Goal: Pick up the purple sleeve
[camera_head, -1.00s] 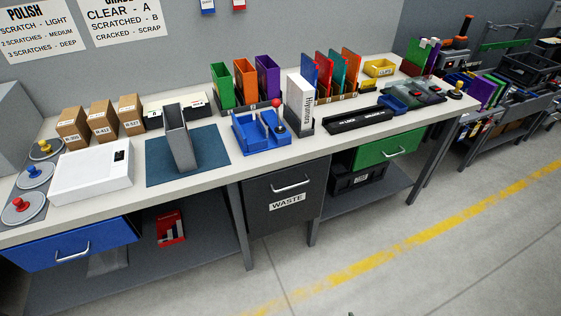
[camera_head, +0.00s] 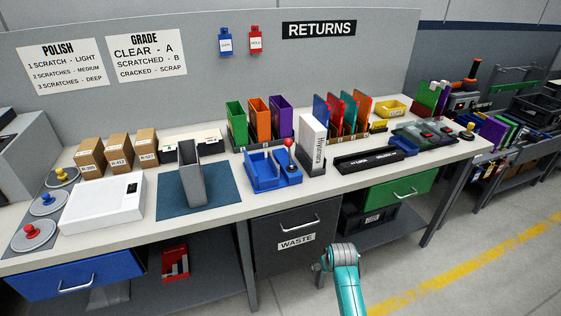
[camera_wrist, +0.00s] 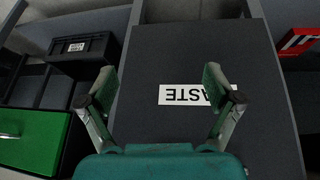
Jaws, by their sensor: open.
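A purple sleeve (camera_head: 281,118) stands upright in a dark rack at the back of the bench, right of an orange sleeve (camera_head: 259,118) and a green sleeve (camera_head: 236,122). Its lower part is partly hidden by the rack and the things in front. My gripper (camera_wrist: 160,88) is open and empty in the wrist view, its two fingers spread before the dark front of the waste bin. The sleeve is not in the wrist view. In the head view only a teal part of my arm shows, low in front of the bench.
A blue fixture with a red knob (camera_head: 288,141) and a white box labelled upside down (camera_head: 312,143) stand in front of the rack. A grey holder (camera_head: 193,185) stands on a blue mat (camera_head: 222,190). The waste bin (camera_head: 296,243) hangs under the bench. More purple panels (camera_head: 491,133) stand far right.

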